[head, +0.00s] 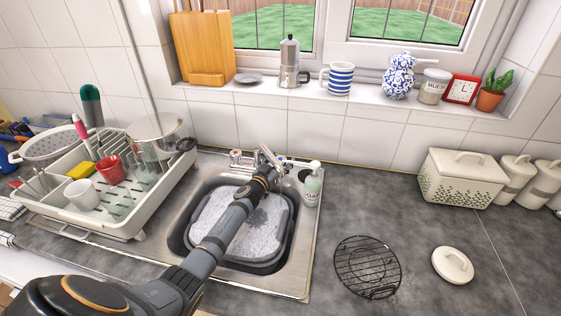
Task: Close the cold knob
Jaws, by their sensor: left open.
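The steel sink (305,245) holds grey soapy water with a dark-rimmed tub in it. The tap (268,155) stands at the sink's back edge. A small knob with a reddish mark (236,157) shows left of the tap. The cold knob cannot be made out clearly; the tap and my gripper crowd the area just right of the spout. My left arm reaches over the sink from the lower left. My left gripper (266,172) is open at the tap's base, close to the spout; I cannot tell whether it touches. My right gripper is out of view.
A soap bottle (312,185) stands right of the tap, close to my gripper. A dish rack (150,205) with cups and a pot fills the left. A round wire rack (367,267) and a white lid (453,265) lie on the right counter.

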